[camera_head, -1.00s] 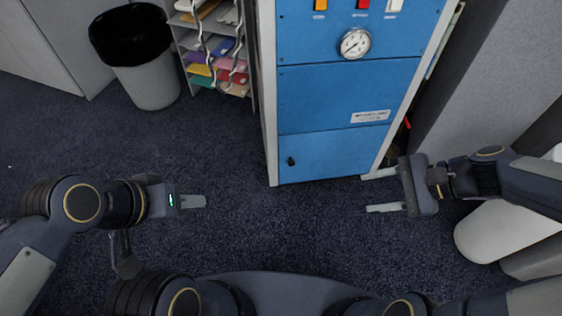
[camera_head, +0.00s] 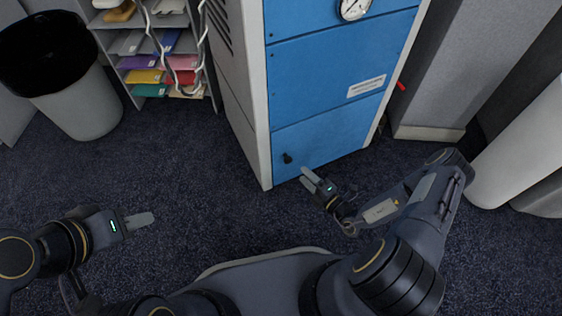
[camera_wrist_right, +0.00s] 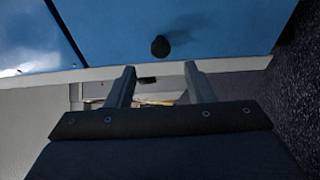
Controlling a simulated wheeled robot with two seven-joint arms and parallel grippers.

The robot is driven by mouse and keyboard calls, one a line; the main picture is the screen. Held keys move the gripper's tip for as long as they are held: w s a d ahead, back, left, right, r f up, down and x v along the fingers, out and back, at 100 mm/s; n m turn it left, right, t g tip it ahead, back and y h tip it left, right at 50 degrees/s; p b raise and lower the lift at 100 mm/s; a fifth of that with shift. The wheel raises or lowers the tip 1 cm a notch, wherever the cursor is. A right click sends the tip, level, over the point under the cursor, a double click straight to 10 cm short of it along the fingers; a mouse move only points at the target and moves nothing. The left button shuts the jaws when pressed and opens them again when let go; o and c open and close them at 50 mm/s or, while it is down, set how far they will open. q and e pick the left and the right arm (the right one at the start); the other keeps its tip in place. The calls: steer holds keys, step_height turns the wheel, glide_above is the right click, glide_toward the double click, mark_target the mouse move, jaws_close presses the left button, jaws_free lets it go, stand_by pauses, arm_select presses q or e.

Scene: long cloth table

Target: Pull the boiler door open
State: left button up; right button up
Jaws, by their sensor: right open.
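The boiler is a tall cabinet with blue front panels and a white frame. Its lowest blue panel, the boiler door (camera_head: 325,138), is shut and has a small black knob (camera_head: 287,158) near its lower left. The knob also shows in the right wrist view (camera_wrist_right: 160,46), just beyond the fingertips. My right gripper (camera_head: 307,178) is open and empty, just in front of and slightly below the knob, apart from it. In the wrist view its two fingers (camera_wrist_right: 158,70) are spread on either side of the knob's line. My left gripper (camera_head: 150,219) is low at the left, away from the boiler; its finger gap cannot be made out.
A grey bin with a black liner (camera_head: 75,110) and a paper rack (camera_head: 150,60) stand left of the boiler. A grey partition (camera_head: 440,90) and a white rounded object (camera_head: 520,150) stand to the right. The dark carpet (camera_head: 190,185) before the boiler is clear.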

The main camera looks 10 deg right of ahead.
mark_target(290, 162)
steer(key=b+x, duration=0.2)
steer(key=x, duration=0.4)
steer(key=shift+w+a+f, duration=0.15)
steer(key=shift+w+a, duration=0.1)
steer(key=shift+w, duration=0.1)
steer(key=shift+w+a, duration=0.25)
steer(key=shift+w, duration=0.15)
jaws_close()
